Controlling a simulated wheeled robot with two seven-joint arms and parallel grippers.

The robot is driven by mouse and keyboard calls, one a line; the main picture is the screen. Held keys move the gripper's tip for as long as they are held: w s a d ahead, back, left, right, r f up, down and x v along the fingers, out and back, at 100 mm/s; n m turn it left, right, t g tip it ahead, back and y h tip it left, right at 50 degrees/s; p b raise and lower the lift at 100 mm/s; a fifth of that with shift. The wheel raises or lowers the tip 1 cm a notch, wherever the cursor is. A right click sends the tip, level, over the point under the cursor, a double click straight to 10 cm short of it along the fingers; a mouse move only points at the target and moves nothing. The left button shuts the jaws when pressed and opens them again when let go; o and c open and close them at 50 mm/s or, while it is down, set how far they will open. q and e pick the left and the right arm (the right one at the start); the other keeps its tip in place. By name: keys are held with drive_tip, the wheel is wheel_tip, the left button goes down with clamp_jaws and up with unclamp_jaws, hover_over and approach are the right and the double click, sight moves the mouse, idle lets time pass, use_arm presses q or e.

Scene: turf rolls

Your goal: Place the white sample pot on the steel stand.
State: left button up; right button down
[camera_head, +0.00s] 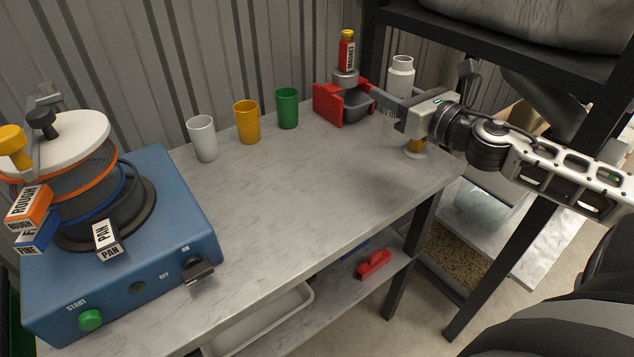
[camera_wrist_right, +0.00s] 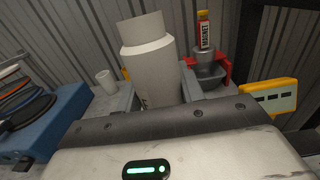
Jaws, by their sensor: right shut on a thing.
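A white bottle-shaped pot (camera_head: 401,70) with a narrower neck stands upright in my right gripper (camera_head: 388,112) near the bench's back right. In the right wrist view the pot (camera_wrist_right: 152,55) fills the space between the fingers, which are shut on it. Its lower part is partly hidden, so I cannot tell whether it touches the bench. A grey metal piece (camera_head: 345,78) under a red bottle (camera_head: 347,52) stands left of the pot; I cannot tell whether this is the steel stand. My left gripper is not in view.
White (camera_head: 202,138), yellow (camera_head: 247,122) and green (camera_head: 287,108) cups line the back of the bench (camera_head: 290,185). A red holder with a grey bowl (camera_head: 357,104) is left of my gripper. A blue sieve machine (camera_head: 175,215) occupies the left. The bench's middle is clear.

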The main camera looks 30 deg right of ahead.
drive_tip(key=a+f, duration=0.4)
drive_tip(key=w+a+f+b, duration=0.1)
drive_tip(key=a+f, duration=0.3)
drive_tip(key=w+a+f+b, duration=0.1)
drive_tip(key=a+f, duration=0.2)
drive_tip(key=a, duration=0.2)
drive_tip(key=shift+w+f, duration=0.25)
drive_tip(key=shift+f, duration=0.65)
drive_tip(key=c, duration=0.9)
unclamp_jaws()
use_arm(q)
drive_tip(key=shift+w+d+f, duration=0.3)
